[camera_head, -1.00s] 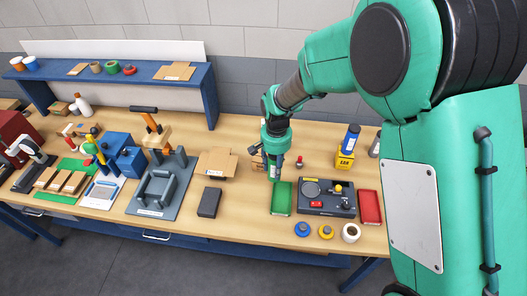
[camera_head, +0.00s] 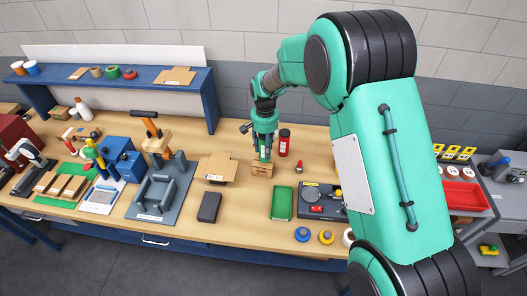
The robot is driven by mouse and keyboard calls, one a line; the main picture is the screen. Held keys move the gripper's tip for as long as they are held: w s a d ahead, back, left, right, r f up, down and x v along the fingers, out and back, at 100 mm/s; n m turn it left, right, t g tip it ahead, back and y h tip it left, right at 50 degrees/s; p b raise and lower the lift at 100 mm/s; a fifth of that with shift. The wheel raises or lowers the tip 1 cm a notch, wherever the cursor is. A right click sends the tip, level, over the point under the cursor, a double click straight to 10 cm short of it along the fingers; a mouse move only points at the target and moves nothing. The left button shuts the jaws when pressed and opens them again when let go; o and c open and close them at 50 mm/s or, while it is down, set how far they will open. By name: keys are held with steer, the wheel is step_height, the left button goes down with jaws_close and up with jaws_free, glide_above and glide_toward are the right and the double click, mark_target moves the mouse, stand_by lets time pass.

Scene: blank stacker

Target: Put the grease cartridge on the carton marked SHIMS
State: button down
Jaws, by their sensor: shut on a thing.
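My gripper (camera_head: 265,146) points down over the back middle of the bench. It is shut on a small white-and-green cylinder, which I take for the grease cartridge (camera_head: 265,154); the fingers hide part of it. A small brown carton (camera_head: 262,171) stands directly below. Its front has dark lettering that looks like SHIMS but is too small to read surely. The cartridge's lower end is at or just above the carton's top; I cannot tell whether they touch.
A red-and-black cylinder (camera_head: 284,142) stands close to the right of my gripper. An open flat carton (camera_head: 217,168) lies left. A green tray (camera_head: 282,203) and a dark fixture (camera_head: 318,205) are in front. My arm hides the bench's right part.

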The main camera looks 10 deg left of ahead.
mark_target(263, 151)
steer(key=shift+w+a, duration=0.2)
steer(key=shift+w, duration=0.25)
steer(key=shift+w+a, duration=0.2)
steer(key=shift+w, duration=0.25)
steer(key=shift+f, duration=0.15)
steer(key=shift+f, duration=1.65)
steer(key=c, duration=1.1)
jaws_free()
steer(key=shift+f, duration=0.15)
step_height(263, 151, up, 12)
steer(key=shift+r, duration=0.15)
